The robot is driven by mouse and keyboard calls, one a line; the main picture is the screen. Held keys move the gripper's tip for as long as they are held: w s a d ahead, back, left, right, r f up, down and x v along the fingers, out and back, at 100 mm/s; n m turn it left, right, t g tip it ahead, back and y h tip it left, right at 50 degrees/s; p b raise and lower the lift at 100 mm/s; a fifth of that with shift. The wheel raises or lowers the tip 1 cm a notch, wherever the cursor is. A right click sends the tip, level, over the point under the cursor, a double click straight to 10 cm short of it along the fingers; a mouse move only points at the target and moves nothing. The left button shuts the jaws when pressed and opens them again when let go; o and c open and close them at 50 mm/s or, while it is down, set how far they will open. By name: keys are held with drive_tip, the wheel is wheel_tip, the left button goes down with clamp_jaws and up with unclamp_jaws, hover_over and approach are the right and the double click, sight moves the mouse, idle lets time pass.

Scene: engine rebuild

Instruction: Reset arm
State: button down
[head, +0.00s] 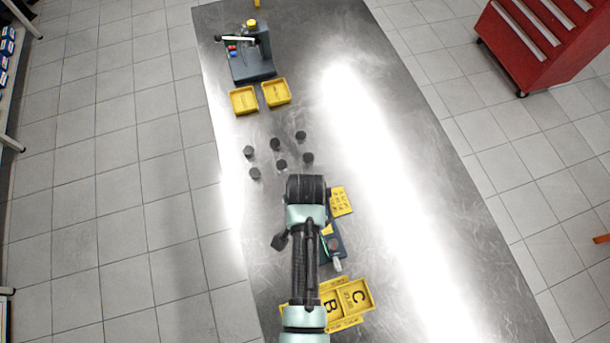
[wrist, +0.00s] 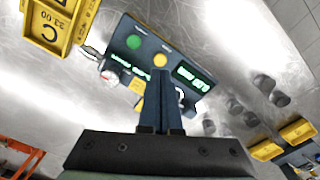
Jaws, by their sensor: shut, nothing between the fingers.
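My gripper (wrist: 162,75) shows in the wrist view with its two dark fingers shut together and nothing between them. It is in front of a dark blue-grey control box (wrist: 135,58) with a green button, a yellow button and lit green displays. I cannot tell the gap between fingers and box. In the head view my arm (head: 305,235) reaches up from the bottom edge over the metal table (head: 410,190). It covers much of the same box (head: 337,243), and the fingertips cannot be made out there.
Yellow trays (head: 356,296) marked B and C lie near the arm's lower part. Several dark cylinders (head: 281,165) stand beyond it. Two yellow trays (head: 244,100) and a fixture (head: 250,62) are farther off. The table's right side is clear. A red cabinet (head: 530,45) stands on the floor.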

drive_tip(key=shift+w, duration=0.1)
drive_tip(key=w+r+n+t+b, duration=0.3)
drive_tip(key=w+r+t+b, duration=0.45)
drive_tip(key=w+r, duration=1.1)
drive_tip(key=w+r+n+t+b, duration=0.1)
drive_tip(key=w+r+n+t, duration=0.15)
drive_tip(key=r+t, duration=1.15)
drive_tip(key=s+r+n+t+b, duration=0.1)
drive_tip(key=s+r, duration=0.4)
drive_tip(key=r, duration=0.5)
drive_tip(key=s+r+n+t+b, duration=0.1)
drive_tip(key=s+r+t+b, duration=0.1)
drive_tip(key=s+r, duration=0.4)
drive_tip(key=s+r+n+t+b, duration=0.1)
drive_tip(key=s+r, duration=0.5)
drive_tip(key=r, duration=0.9)
drive_tip(key=shift+s+r+t+b, duration=0.15)
drive_tip(key=shift+t+b, duration=0.45)
drive_tip(key=shift+t, duration=0.35)
drive_tip(key=shift+d, duration=0.15)
